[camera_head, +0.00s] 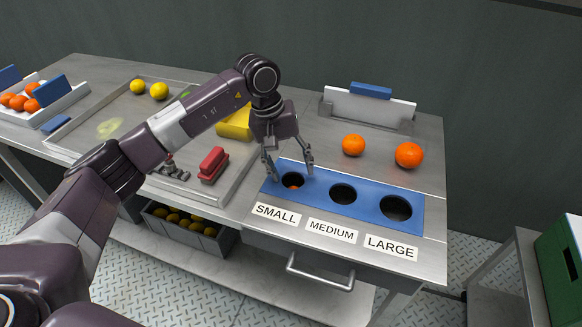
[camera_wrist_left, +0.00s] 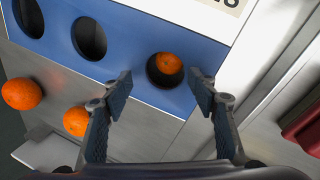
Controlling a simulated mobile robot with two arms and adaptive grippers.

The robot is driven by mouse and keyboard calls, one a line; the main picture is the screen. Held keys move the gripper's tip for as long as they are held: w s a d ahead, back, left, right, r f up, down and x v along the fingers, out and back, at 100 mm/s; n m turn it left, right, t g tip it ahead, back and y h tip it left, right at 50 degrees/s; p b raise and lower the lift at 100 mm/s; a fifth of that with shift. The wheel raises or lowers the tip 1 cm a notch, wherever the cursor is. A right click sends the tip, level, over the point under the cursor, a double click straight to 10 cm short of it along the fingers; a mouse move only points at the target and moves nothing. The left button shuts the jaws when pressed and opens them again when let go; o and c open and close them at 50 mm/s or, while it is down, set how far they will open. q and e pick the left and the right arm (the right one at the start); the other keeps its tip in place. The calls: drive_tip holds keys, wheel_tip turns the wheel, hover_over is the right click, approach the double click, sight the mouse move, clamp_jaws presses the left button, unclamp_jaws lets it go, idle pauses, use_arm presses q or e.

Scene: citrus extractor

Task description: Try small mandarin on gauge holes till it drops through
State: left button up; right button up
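The blue gauge plate (camera_head: 317,188) lies on the steel counter, with a small hole (camera_head: 290,179), a medium hole (camera_head: 342,194) and a large hole (camera_head: 396,207) above matching labels. The small mandarin (camera_wrist_left: 166,65) is inside the small hole; in the head view only a bit of its orange top (camera_head: 293,187) shows below the rim. I cannot tell whether it rests there or is falling. My left gripper (camera_head: 291,174) is open above the small hole, its fingers apart on either side; they also show empty in the left wrist view (camera_wrist_left: 160,82). My right gripper is out of view.
Two other oranges (camera_head: 353,145) (camera_head: 409,155) sit behind the plate, before a white rack (camera_head: 366,108). A white tray (camera_head: 70,102) holds oranges. A drawer handle (camera_head: 320,276) juts out in front.

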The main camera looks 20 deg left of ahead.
use_arm(q)
drive_tip(key=shift+r, duration=0.2)
drive_tip(key=v, duration=1.1)
drive_tip(key=shift+a+r, duration=0.2)
drive_tip(key=shift+r, duration=0.1)
idle(0.3)
